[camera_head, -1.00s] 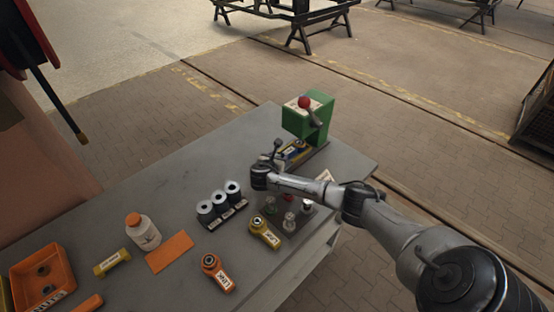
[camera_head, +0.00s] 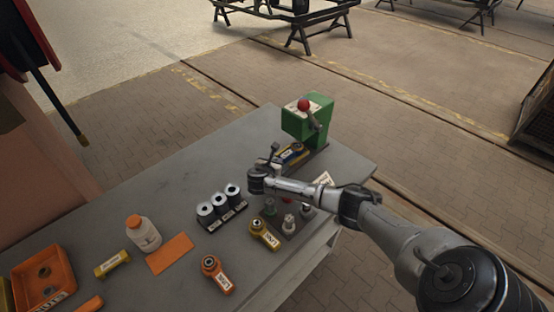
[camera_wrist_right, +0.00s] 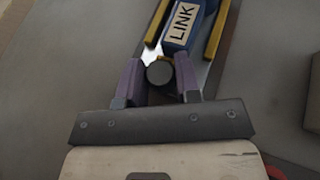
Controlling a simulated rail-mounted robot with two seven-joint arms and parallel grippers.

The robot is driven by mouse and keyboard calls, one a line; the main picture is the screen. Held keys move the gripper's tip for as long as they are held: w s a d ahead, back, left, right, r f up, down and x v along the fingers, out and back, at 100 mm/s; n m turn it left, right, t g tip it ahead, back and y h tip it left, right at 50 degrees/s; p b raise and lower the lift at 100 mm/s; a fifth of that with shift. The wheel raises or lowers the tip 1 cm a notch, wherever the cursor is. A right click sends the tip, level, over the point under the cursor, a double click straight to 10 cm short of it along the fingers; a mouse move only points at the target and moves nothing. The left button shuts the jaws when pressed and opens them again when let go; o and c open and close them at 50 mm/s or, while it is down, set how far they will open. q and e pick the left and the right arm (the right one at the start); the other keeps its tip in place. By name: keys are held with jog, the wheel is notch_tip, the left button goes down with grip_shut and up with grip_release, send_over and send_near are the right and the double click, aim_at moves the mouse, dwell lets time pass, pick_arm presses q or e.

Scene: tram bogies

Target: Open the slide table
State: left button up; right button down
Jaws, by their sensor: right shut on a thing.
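The green press (camera_head: 306,119) with a red-knobbed lever stands at the far end of the grey bench. Its slide table (camera_head: 303,161), with yellow edges, lies at its foot and holds a blue part marked LINK (camera_head: 291,154). In the right wrist view, the blue LINK part (camera_wrist_right: 181,28) sits between yellow rails (camera_wrist_right: 215,35). My right gripper (camera_head: 272,158) is at the near end of the slide. Its purple fingers in the wrist view (camera_wrist_right: 159,80) are shut around a dark round knob (camera_wrist_right: 159,73). My left gripper is not in view.
A rack of grey rolls (camera_head: 220,206), a dark plate with small posts (camera_head: 287,222), yellow (camera_head: 264,234) and orange (camera_head: 215,273) link parts lie near my arm. A white bottle (camera_head: 144,234) and orange tray (camera_head: 42,280) are at left.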

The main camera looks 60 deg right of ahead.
jog(key=a, duration=0.1)
jog(key=a+p, duration=0.1)
jog(key=a, duration=0.1)
jog(key=shift+w+r, duration=0.15)
jog(key=shift+w, duration=0.25)
jog(key=shift+a, duration=0.2)
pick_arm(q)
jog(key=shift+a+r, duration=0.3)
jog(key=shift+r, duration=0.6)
pick_arm(e)
jog(key=shift+d, duration=0.2)
jog(key=c, duration=0.8)
grip_release()
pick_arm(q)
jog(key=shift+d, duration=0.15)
